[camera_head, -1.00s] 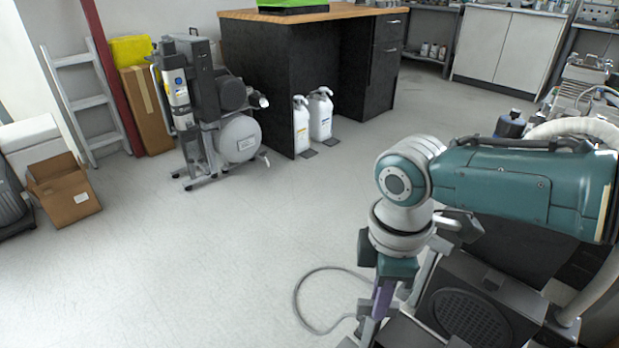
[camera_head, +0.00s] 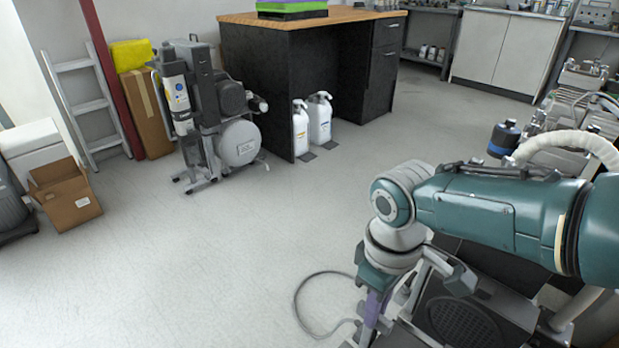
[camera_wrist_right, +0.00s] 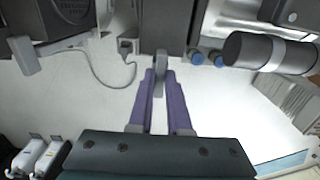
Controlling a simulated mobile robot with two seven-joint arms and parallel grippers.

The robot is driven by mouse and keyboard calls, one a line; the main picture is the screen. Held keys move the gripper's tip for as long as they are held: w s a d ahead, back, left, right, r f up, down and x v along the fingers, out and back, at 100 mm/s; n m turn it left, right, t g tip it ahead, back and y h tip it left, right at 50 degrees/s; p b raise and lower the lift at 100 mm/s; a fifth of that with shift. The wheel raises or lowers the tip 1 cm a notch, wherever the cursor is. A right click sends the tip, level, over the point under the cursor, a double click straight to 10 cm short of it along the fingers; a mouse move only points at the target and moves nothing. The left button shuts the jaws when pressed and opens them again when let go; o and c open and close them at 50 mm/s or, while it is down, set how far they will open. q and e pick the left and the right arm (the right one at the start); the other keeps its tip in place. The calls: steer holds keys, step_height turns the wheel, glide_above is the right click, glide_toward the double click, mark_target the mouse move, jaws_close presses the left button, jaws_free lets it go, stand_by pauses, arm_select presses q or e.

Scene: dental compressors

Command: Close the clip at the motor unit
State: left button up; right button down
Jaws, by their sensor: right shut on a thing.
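My right gripper (camera_wrist_right: 160,76) has purple fingers, which are closed around a narrow grey lever that looks like the clip (camera_wrist_right: 161,60). The clip stands at the edge of a dark box (camera_wrist_right: 163,25), which seems to be part of the motor unit. In the head view my right gripper (camera_head: 373,308) points down beside the dark housing with a round grille (camera_head: 462,320). The fingertips and clip are hard to make out there, being low in the picture and partly behind the wrist. I cannot tell how far the clip is closed. My left gripper is not in view.
A grey cable (camera_head: 300,300) loops on the floor left of the gripper. A compressor on a stand (camera_head: 215,120), two white bottles (camera_head: 319,120) and a black workbench (camera_head: 265,90) stand farther back.

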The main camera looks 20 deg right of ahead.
stand_by(0.4)
steer(key=c, duration=0.9)
jaws_free()
steer(key=shift+o, duration=0.2)
steer(key=shift+r, duration=0.1)
step_height(320, 180, up, 10)
steer(key=p, duration=0.7)
